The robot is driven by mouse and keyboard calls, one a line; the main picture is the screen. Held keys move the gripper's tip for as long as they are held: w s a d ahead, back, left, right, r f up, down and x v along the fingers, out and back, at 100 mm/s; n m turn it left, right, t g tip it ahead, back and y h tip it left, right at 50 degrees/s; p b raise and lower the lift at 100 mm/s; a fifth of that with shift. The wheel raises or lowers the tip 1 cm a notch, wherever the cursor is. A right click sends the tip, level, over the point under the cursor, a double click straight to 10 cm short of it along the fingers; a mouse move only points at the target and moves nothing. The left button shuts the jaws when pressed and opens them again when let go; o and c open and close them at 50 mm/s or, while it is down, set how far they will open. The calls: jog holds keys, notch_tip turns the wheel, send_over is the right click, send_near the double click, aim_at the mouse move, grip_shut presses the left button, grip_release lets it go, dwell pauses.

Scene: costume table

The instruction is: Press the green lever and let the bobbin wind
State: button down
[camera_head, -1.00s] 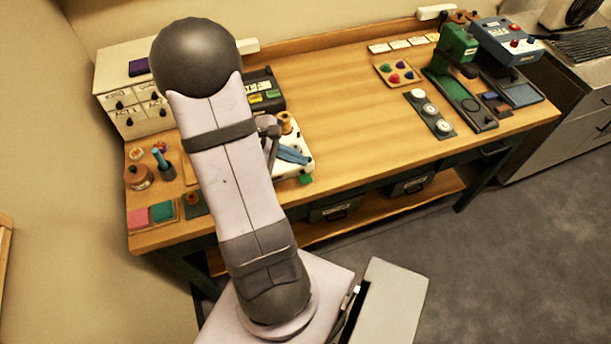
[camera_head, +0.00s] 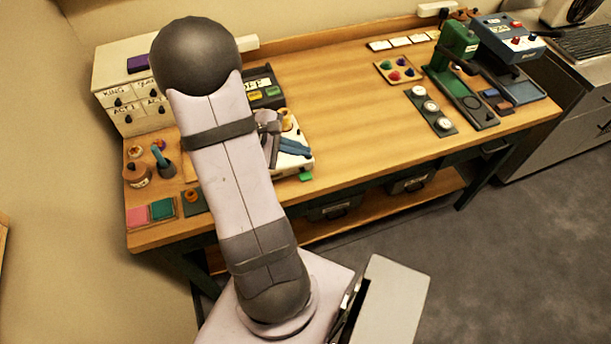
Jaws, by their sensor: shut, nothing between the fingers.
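The white winding machine (camera_head: 303,163) stands at the table's front edge, left of centre, partly hidden behind my arm. The small green lever (camera_head: 305,175) sticks out at its front right corner. A tan bobbin or spool (camera_head: 287,119) stands upright at its back. A blue part (camera_head: 293,147) lies across its top; I cannot tell what it belongs to. My gripper (camera_head: 272,152) is dark, small and mostly hidden behind my arm, at the machine's left side. It is shut and empty, left of the green lever; I see no contact between them.
A dark box with yellow and green buttons (camera_head: 264,92) stands behind the machine. White drawers (camera_head: 130,100), a brown jar (camera_head: 138,175) and pink and green pads (camera_head: 150,213) are at left. A green press (camera_head: 458,45) stands at right. The table's middle is clear.

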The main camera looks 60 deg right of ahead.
jog(key=b, duration=0.6)
send_near(307, 174)
jog(key=shift+s+d+f, duration=0.6)
jog(key=shift+s+d, duration=0.3)
jog(key=shift+d, duration=0.05)
jog(key=shift+s+d+f, duration=0.55)
jog(key=shift+s+d, duration=0.35)
jog(key=shift+d, duration=0.1)
jog(key=shift+f+b, duration=0.4)
jog(key=shift+b, duration=0.05)
jog(key=shift+f+b, duration=0.95)
jog(key=shift+b, duration=0.05)
dwell(1.1)
jog(key=shift+r, duration=0.2)
jog(key=shift+r+p, duration=1.1)
jog(key=shift+r, duration=0.1)
jog(key=shift+r, duration=0.15)
jog(key=shift+r+p, duration=1.95)
jog(key=shift+r, duration=0.45)
